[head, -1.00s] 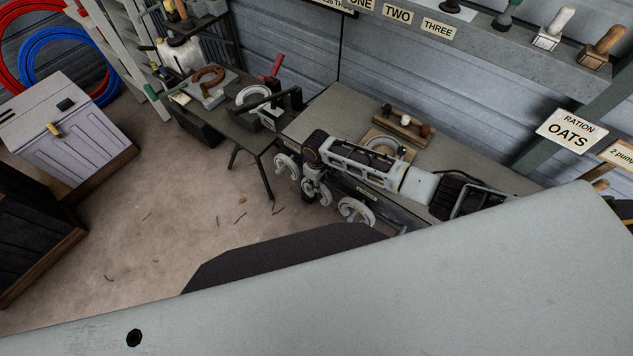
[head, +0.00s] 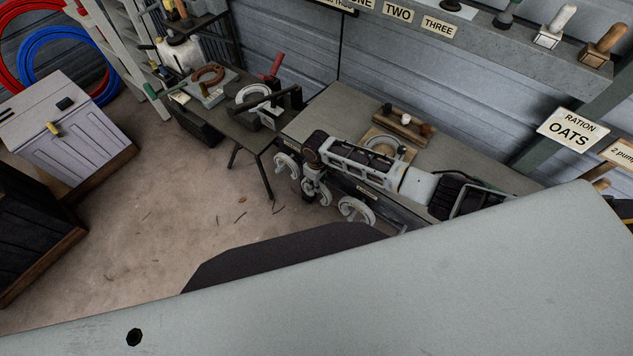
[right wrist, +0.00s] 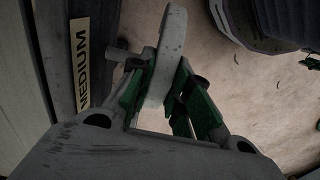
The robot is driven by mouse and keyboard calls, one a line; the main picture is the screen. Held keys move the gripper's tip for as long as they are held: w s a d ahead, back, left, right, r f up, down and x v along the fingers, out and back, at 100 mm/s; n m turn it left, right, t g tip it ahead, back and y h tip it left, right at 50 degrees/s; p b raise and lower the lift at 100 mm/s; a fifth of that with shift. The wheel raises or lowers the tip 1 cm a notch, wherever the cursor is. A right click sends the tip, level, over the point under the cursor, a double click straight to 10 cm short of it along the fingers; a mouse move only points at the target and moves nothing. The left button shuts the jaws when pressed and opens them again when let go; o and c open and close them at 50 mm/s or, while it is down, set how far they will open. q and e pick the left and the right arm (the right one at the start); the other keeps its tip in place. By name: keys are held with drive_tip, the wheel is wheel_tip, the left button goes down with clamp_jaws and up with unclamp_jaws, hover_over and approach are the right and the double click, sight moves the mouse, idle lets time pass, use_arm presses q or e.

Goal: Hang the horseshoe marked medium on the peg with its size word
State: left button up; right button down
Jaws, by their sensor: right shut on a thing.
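My right gripper (head: 316,186) is at the front edge of the workbench, shut on a pale grey horseshoe (right wrist: 167,58). In the right wrist view the horseshoe is seen nearly edge-on between the green-padded fingers (right wrist: 155,95). A label reading MEDIUM (right wrist: 81,62) is on the bench front to its left. A short grey peg (right wrist: 118,55) sticks out beside the label, toward the held horseshoe. I cannot tell whether the horseshoe is around the peg or only beside it. Any marking on the horseshoe is hidden. My left gripper is not in view.
Other horseshoes hang at the bench front, one left (head: 286,166) and one right (head: 356,211) of my gripper. On the bench (head: 335,108) are a board with a ring-like item (head: 383,146) and a wooden rack (head: 404,125). A side table (head: 243,135) stands left; floor is open.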

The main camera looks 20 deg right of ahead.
drive_tip(key=c, duration=1.3)
unclamp_jaws()
drive_tip(key=shift+o, duration=0.2)
wheel_tip(320, 180, up, 12)
drive_tip(key=shift+s+f, duration=0.1)
idle(0.5)
